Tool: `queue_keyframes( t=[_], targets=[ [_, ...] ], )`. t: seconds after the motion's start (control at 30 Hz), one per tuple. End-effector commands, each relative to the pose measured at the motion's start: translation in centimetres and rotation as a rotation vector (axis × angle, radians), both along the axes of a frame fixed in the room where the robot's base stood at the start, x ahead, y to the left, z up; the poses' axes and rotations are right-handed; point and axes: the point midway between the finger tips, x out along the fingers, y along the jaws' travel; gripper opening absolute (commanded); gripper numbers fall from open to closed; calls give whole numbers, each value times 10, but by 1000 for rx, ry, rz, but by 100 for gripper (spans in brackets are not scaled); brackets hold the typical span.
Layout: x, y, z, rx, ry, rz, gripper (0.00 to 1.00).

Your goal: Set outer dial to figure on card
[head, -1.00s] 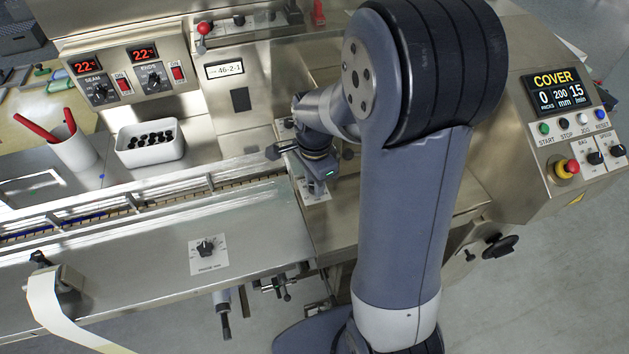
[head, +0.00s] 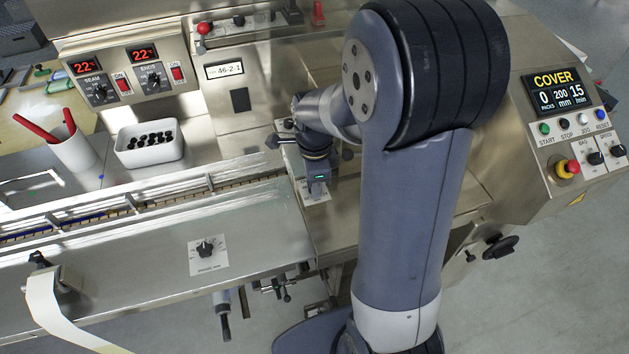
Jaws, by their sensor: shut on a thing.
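My gripper (head: 317,187) points down over a white dial plate (head: 309,196) on the steel deck, in the middle of the head view. It is shut on the dial there. The dial itself is hidden by the gripper, so its setting cannot be read. A small plate with a label reading about "46-2-1" (head: 225,70) is on the upright panel behind. I cannot tell whether this is the card. Another black dial (head: 205,249) on a white plate sits on the front deck to the left, apart from my gripper.
A white box of black parts (head: 149,143) and a cup with red pens (head: 73,150) stand at the left. Black knobs (head: 271,141) are close to my wrist. A control panel with a COVER display (head: 557,92) and emergency stop (head: 567,168) is at the right.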

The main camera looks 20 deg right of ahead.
Motion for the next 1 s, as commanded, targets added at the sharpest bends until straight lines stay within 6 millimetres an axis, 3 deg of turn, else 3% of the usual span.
queue_keyframes(
  t=[0.17, 0.2, 0.43, 0.77, 1.0],
  targets=[
    [0, 0, 0, 0, -1, 1, 2],
    [0, 0, 0, 0, -1, 1, 27],
    [0, 0, 0, 0, -1, 1, 46],
    [1, 0, 6, -1, -4, 2, 47],
    [1, 0, 48, 0, -8, 2, 47]
  ],
)
